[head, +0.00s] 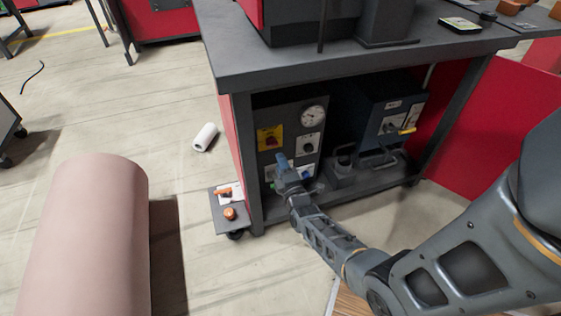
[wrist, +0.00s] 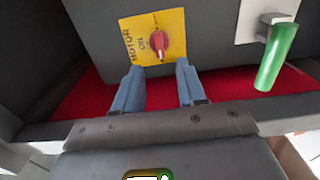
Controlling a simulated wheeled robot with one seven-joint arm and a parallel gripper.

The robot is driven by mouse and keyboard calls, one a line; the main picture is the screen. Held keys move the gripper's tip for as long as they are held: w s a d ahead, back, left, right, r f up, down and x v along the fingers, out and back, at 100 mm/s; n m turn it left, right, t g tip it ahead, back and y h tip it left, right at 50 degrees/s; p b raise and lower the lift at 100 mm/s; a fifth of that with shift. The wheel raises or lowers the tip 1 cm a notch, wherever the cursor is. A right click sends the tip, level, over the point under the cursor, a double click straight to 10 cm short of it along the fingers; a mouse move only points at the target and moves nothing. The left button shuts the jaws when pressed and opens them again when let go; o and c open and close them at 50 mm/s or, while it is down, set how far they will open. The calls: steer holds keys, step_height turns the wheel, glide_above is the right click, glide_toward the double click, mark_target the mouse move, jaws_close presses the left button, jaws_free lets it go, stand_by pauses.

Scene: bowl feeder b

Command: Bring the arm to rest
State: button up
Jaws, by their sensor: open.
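My arm reaches from the right edge of the head view toward the control panel under the bench. My gripper (head: 283,163) is at its end, in front of the lower part of the panel. In the wrist view my gripper (wrist: 160,78) shows two blue fingers set apart with nothing between them. Just beyond the fingertips is a red rotary switch (wrist: 158,43) on a yellow plate (wrist: 133,55) marked "MOTOR" and "ON". The yellow plate also shows in the head view (head: 270,137). I cannot tell whether a fingertip touches the panel.
A green handle (wrist: 277,58) sticks out right of the fingers. The grey bench top (head: 330,62) overhangs the panel. A blue unit (head: 392,108) stands on the lower shelf. A pink cylinder (head: 88,235) and a white roll (head: 205,137) are on the left, with open floor between.

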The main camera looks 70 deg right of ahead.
stand_by(0.4)
steer(key=s+a+r+m+t+y, duration=0.15)
steer(key=s+a+r+y, duration=0.35)
steer(key=a, duration=0.5)
steer(key=s+a+r+m+t+y, duration=0.1)
steer(key=s+a+r+m+y, duration=0.15)
steer(key=s+a+r, duration=0.65)
steer(key=s+a+r+m+t+y, duration=0.1)
steer(key=s+a+r+y, duration=0.35)
steer(key=a, duration=0.75)
steer(key=s+a+r+m+y, duration=0.2)
steer(key=s+a+r+m, duration=0.15)
steer(key=a+r, duration=0.45)
step_height(320, 180, up, 20)
steer(key=s+d+p, duration=0.1)
steer(key=d+p, duration=0.1)
steer(key=p, duration=1.5)
steer(key=shift+p, duration=0.3)
